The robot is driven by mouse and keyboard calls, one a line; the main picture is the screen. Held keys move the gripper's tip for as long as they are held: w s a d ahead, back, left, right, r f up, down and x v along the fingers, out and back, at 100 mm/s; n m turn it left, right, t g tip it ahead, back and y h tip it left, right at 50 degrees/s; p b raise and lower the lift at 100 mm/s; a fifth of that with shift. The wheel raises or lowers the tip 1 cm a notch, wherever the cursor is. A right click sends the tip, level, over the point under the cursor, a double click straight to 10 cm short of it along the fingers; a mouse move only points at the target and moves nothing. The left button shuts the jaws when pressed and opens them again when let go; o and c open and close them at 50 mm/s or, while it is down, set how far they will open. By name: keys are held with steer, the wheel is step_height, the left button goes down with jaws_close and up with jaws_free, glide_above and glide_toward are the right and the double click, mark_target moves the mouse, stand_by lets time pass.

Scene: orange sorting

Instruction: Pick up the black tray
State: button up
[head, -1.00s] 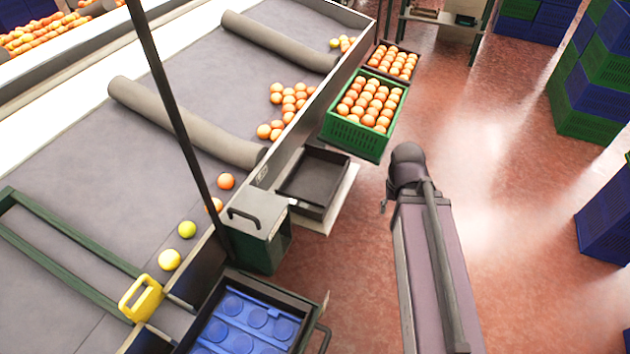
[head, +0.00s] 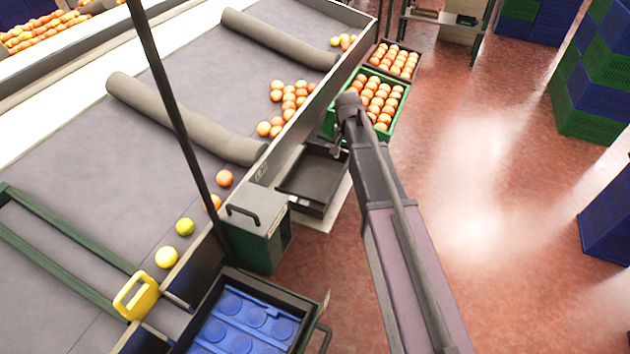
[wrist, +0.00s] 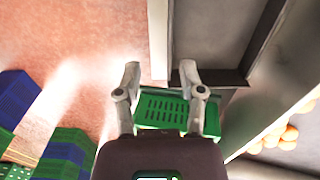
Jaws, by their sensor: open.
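The black tray (head: 308,182) is empty and sits on a pale surface beside the conveyor in the head view. In the wrist view its dark inside and rim (wrist: 212,40) fill the upper middle. My gripper (wrist: 160,75) is open and empty, with its two fingers apart. One fingertip appears over or near the tray's rim, but I cannot tell whether they touch. In the head view my gripper (head: 337,151) is small and hangs near the tray's far right corner. My arm hides part of the area beside the tray.
A green crate of oranges (head: 391,101) stands just beyond the tray, partly behind my arm; its slotted side (wrist: 165,110) shows between my fingers. A grey-green box (head: 258,225) stands on the tray's near side. The conveyor (head: 190,110) borders the left. Red floor is open at right.

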mark_target(338, 180)
steer(key=shift+w+a+f, duration=0.1)
steer(key=shift+w+a, duration=0.7)
steer(key=shift+w, duration=0.05)
steer(key=shift+f, duration=0.15)
step_height(338, 180, down, 8)
steer(key=b, duration=0.8)
steer(key=shift+f+b, duration=0.2)
steer(key=shift+b, duration=0.15)
steer(key=shift+s+d+f+b, duration=0.1)
steer(key=shift+d+f+b, duration=0.05)
steer(key=shift+f+b, duration=2.45)
jaws_close()
